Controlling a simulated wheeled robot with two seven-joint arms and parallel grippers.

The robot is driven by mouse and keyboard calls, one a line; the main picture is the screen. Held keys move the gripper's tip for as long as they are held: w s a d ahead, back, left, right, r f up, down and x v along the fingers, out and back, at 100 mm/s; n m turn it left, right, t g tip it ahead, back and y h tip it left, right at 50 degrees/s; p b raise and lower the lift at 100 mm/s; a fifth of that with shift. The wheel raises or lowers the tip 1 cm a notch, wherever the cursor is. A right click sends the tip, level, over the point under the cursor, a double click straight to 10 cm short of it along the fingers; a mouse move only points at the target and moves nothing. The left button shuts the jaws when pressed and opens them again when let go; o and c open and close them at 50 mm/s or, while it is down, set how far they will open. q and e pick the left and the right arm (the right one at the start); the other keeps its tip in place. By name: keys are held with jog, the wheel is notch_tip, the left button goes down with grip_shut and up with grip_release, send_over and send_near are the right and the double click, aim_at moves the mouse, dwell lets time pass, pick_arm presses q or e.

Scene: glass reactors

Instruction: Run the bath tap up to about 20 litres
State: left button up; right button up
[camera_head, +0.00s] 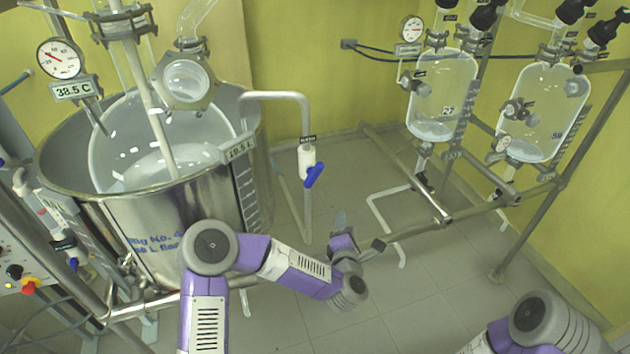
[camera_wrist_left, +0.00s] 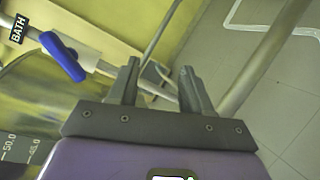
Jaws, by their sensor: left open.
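The bath tap is a white valve body (camera_head: 307,157) on the pipe right of the steel bath, with a blue lever (camera_head: 314,175) slanting across the pipe. The wrist view shows the lever (camera_wrist_left: 63,57) beside a BATH label (camera_wrist_left: 18,28). My right gripper is out of frame.
A glass vessel (camera_head: 160,135) sits inside the bath, with a 38.5 C display (camera_head: 73,90) at its left. Two glass vessels (camera_head: 440,100) (camera_head: 545,105) hang on a pipe frame (camera_head: 430,205) at right. Floor (camera_head: 400,300) between is mostly clear.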

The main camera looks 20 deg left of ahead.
aim_at(315, 178)
pick_arm(q)
jog(key=a+r+n+g+y, duration=0.1)
jog(key=a+r+n+y, duration=0.5)
jog(key=r+n, duration=0.45)
jog(key=shift+n+y, duration=0.25)
jog(key=shift+y, duration=0.15)
jog(key=b+x, duration=0.1)
jog(key=x, duration=0.5)
jog(key=shift+a+f, duration=0.15)
jog(key=shift+c, duration=0.5)
grip_shut()
